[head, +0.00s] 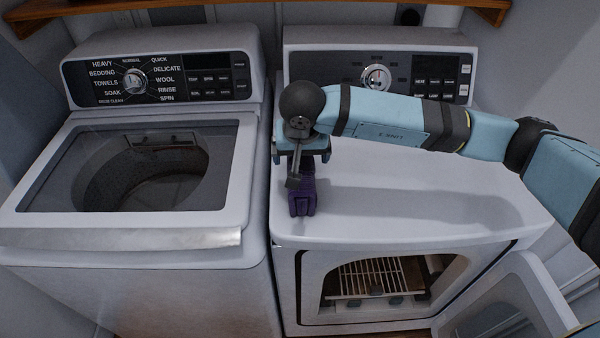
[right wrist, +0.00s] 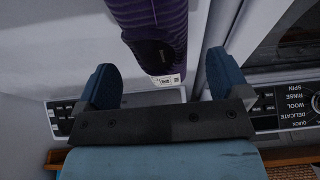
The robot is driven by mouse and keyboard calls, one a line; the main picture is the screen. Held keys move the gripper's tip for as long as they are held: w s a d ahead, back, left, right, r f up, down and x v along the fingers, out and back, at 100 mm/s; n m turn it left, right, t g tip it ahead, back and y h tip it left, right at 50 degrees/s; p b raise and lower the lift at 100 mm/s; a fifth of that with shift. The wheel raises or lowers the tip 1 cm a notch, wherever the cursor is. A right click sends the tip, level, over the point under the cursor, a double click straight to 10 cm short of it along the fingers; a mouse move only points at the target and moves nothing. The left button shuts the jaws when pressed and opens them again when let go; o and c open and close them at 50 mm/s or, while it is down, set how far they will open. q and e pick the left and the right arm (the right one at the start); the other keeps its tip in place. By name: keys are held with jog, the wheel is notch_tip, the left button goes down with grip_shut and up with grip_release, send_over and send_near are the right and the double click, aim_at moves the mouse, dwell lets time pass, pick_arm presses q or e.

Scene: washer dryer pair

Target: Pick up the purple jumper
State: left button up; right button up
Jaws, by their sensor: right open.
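The purple jumper (head: 302,200) is a small folded dark bundle on top of the dryer, near its left front edge. My right gripper (head: 301,165) is above and just behind it, pointing down, and hides part of it. In the right wrist view the jumper (right wrist: 152,28) shows ribbed purple cloth with a white label. There my right gripper (right wrist: 161,62) is open, with one blue finger on each side of the jumper's near end and gaps between. Whether the fingertips reach down past the cloth is hard to tell. My left gripper is not in view.
The washer (head: 130,238) stands to the left with its lid window (head: 140,168) closed. The dryer top (head: 430,200) is otherwise clear. The dryer's door (head: 515,295) is open at the front, showing a rack (head: 375,277) inside. Control panels rise behind both machines; a wooden shelf (head: 60,8) is above.

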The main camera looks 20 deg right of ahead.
aim_at(300, 163)
jog(key=x, duration=0.5)
jog(key=shift+s+a+f+p, duration=0.15)
jog(key=shift+s+p, duration=0.2)
jog(key=shift+p, duration=0.05)
jog(key=c, duration=1.3)
